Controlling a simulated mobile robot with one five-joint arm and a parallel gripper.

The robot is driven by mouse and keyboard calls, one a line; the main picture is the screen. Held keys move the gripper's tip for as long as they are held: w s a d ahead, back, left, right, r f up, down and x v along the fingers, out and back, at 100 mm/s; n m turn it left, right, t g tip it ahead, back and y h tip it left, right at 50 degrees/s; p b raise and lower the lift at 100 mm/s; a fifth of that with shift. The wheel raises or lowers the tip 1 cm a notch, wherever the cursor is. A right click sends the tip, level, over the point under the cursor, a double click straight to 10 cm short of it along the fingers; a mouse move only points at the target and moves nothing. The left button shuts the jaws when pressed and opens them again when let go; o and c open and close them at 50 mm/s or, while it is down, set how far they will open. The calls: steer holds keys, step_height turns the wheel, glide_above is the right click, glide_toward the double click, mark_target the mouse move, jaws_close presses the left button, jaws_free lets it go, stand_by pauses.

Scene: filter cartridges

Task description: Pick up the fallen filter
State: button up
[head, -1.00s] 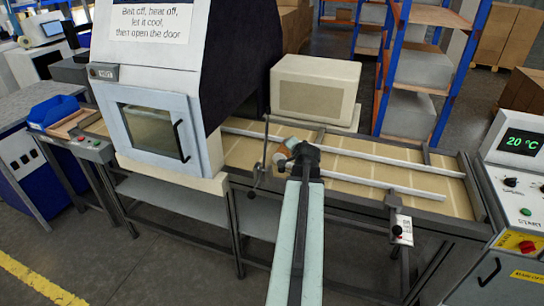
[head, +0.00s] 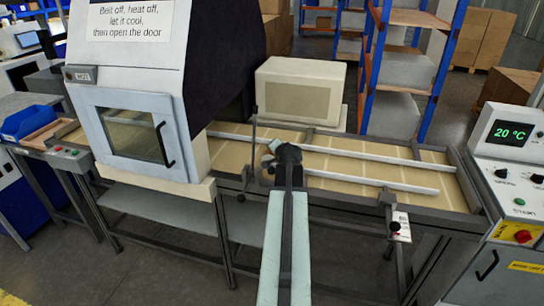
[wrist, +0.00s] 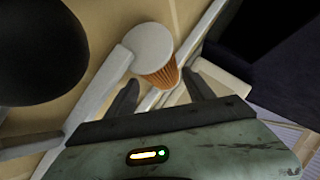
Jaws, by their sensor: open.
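The fallen filter (wrist: 152,48) has a white round end cap and orange pleats. In the wrist view it lies tilted beside a pale rail, with its pleated end toward my gripper (wrist: 164,84). My gripper's two dark fingers are apart, one on either side of the pleated end, and I cannot tell whether they touch it. In the head view my gripper (head: 284,160) is low over the tan conveyor belt, near the oven's right side. There the filter is mostly hidden by my gripper and arm.
Pale guide rails (head: 375,178) run along the conveyor belt (head: 345,165). The oven (head: 135,130) with a closed door stands at left. A beige box-shaped unit (head: 300,92) stands behind the belt. A control panel (head: 515,150) reading 20 °C is at right.

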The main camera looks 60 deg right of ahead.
steer(key=b+x, duration=0.1)
steer(key=x, duration=0.1)
steer(key=shift+w+d+f, duration=0.15)
steer(key=shift+d+f, duration=0.05)
steer(key=shift+f, duration=0.05)
steer(key=shift+a+r, duration=0.1)
steer(key=c, duration=1.1)
steer(key=shift+r, duration=0.1)
step_height(320, 180, up, 10)
steer(key=p, duration=1)
